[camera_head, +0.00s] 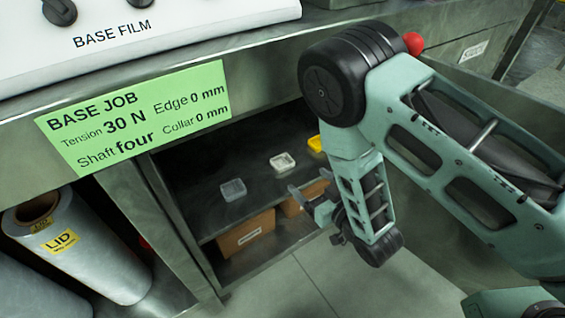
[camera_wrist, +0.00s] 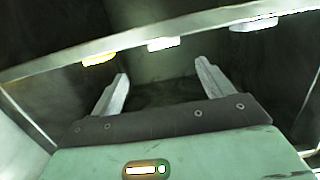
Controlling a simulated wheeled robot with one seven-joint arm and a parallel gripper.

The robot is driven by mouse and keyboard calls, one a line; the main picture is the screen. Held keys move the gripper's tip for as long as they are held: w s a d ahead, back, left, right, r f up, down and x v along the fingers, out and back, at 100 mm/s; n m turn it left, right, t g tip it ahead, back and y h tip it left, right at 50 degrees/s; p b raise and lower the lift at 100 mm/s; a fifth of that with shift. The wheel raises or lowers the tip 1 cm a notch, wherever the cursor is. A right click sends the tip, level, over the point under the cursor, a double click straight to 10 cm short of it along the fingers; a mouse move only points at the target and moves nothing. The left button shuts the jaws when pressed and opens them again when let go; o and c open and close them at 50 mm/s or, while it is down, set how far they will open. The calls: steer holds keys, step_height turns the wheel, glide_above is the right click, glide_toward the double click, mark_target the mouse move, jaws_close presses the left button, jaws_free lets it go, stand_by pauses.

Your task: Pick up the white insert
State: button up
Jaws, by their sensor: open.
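The white insert (camera_head: 283,162) is a small pale tray-like piece on the dark shelf inside the bench opening, between a grey insert (camera_head: 233,189) and a yellow insert (camera_head: 315,143). My gripper (camera_head: 309,184) is open and empty, in front of the shelf and apart from the inserts. In the wrist view, the white insert (camera_wrist: 163,44) shows beyond the fingertips of my gripper (camera_wrist: 161,78), roughly in line with the gap between them. The yellow insert (camera_wrist: 100,59) is to its left there and the grey one (camera_wrist: 254,24) to its right. My arm partly hides the yellow insert in the head view.
The shelf edge (camera_wrist: 60,67) crosses the wrist view close to the inserts. Brown boxes (camera_head: 246,232) stand below the shelf. A bench with a green job card (camera_head: 135,110) overhangs the opening. Film rolls (camera_head: 75,250) stand at left. Floor in front is clear.

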mark_target(287, 165)
steer(key=b+x, duration=0.1)
steer(key=x, duration=0.4)
steer(key=shift+w+a+f, duration=0.1)
steer(key=shift+w+a, duration=0.1)
steer(key=shift+w, duration=0.1)
steer(key=x, duration=0.1)
steer(key=b+x, duration=0.1)
steer(key=x, duration=0.1)
steer(key=b+x, duration=0.1)
steer(key=shift+s+a+f, duration=0.15)
steer(key=shift+a, duration=0.25)
steer(key=shift+w+a, duration=0.2)
steer(key=shift+w, duration=0.15)
steer(key=c, duration=1.1)
